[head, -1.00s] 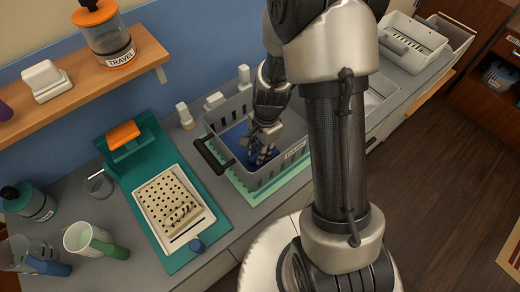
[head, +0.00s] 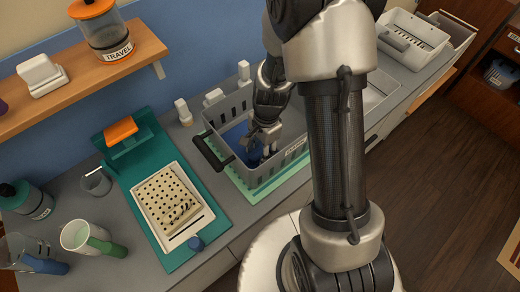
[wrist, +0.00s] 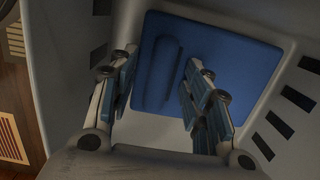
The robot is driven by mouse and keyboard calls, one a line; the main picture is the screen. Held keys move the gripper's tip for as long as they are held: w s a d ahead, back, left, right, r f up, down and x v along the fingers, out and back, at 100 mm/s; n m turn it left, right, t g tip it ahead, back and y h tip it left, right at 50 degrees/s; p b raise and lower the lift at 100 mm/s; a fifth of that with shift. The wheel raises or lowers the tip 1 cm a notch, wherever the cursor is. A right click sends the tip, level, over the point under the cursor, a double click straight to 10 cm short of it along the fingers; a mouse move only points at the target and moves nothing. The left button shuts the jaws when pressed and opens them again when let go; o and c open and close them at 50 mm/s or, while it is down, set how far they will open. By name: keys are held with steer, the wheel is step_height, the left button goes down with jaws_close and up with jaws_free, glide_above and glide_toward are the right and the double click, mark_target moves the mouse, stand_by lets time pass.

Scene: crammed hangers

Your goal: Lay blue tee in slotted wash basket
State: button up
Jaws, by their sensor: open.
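The blue tee (wrist: 210,60) lies flat as a folded blue rectangle on the floor of the grey slotted wash basket (wrist: 285,100) in the wrist view. In the head view the blue tee (head: 236,137) shows inside the basket (head: 222,172), partly hidden by my gripper. My gripper (head: 263,150) reaches down into the basket. In the wrist view my gripper (wrist: 160,85) has its fingers spread apart with nothing between them, over the near part of the tee. Whether the fingertips touch the tee, I cannot tell.
The basket stands on a light green mat (head: 270,188) on the grey counter. To its left is a teal board (head: 190,255) with a white tray (head: 165,232) holding a dotted cloth (head: 172,197). A dark handle (head: 208,153) sticks out at the basket's left. A shelf (head: 85,80) hangs above left.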

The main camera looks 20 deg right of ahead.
step_height(320, 180, up, 19)
steer(key=d+p, duration=0.1)
steer(key=p, duration=0.5)
steer(key=shift+w+d, duration=0.15)
steer(key=shift+d, duration=0.05)
stand_by(0.5)
steer(key=s+a+r+n+t+b, duration=0.1)
steer(key=s+r+n+t+b, duration=0.1)
steer(key=s+n, duration=0.5)
steer(key=s+a+r+n+t+h+b, duration=0.1)
steer(key=s+a+r+n+t+b, duration=0.1)
steer(key=s+r+n, duration=0.5)
steer(key=s+t+b, duration=0.1)
steer(key=s+b, duration=0.1)
steer(key=shift+b, duration=0.35)
